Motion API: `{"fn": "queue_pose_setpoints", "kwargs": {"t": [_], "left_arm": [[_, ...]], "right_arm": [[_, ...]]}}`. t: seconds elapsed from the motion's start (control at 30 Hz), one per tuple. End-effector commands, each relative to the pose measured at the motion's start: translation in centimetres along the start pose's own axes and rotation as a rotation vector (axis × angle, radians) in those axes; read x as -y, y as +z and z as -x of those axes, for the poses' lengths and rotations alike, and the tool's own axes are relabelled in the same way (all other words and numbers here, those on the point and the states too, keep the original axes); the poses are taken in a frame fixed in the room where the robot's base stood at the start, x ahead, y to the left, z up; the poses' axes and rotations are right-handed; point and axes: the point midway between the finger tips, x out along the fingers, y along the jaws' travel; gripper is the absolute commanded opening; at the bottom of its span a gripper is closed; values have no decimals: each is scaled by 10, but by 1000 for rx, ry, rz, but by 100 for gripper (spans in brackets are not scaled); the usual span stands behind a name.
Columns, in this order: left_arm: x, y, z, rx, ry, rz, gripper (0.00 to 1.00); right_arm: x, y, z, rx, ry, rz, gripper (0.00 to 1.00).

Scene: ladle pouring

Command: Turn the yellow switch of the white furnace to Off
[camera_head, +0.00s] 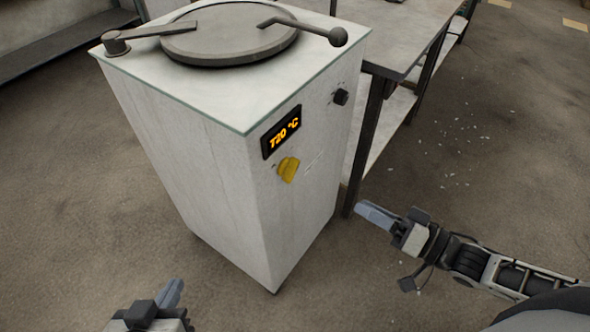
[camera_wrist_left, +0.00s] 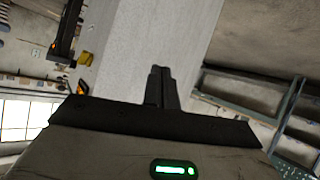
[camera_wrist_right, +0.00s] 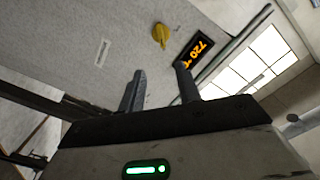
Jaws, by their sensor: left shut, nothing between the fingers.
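The white furnace (camera_head: 180,130) stands upright in the middle of the head view. Its yellow switch (camera_head: 289,169) sits on the front face, just below a lit display (camera_head: 282,132) reading 720 °C. I cannot tell which setting the switch points to. The switch also shows in the left wrist view (camera_wrist_left: 86,58) and the right wrist view (camera_wrist_right: 160,35). My right gripper (camera_head: 362,208) is open and empty, to the right of the switch and apart from it. My left gripper (camera_head: 178,287) is shut and empty at the lower left, away from the switch.
A black knob (camera_head: 340,97) is on the furnace's front at upper right. A round lid (camera_head: 230,33) with a ball-ended handle (camera_head: 337,37) lies on top. A metal table (camera_head: 410,35) stands close on the right. The floor in front is clear.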

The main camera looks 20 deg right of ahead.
Motion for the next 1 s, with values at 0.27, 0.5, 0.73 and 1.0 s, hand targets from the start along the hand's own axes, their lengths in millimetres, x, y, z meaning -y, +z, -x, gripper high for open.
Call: {"fn": "queue_pose_setpoints", "kwargs": {"t": [0.27,0.5,0.73,1.0], "left_arm": [[0,2,-1,-7,2,3,0],[0,4,-2,-12,2,0,0],[1,5,-4,-15,1,-1,0],[0,5,-4,-18,2,-2,0]], "right_arm": [[0,-3,-33,-7,-18,-11,34],[1,-3,-86,-7,-17,-10,34],[1,-2,-131,-4,-15,-10,34],[1,-2,-156,-2,-13,-10,34]]}}
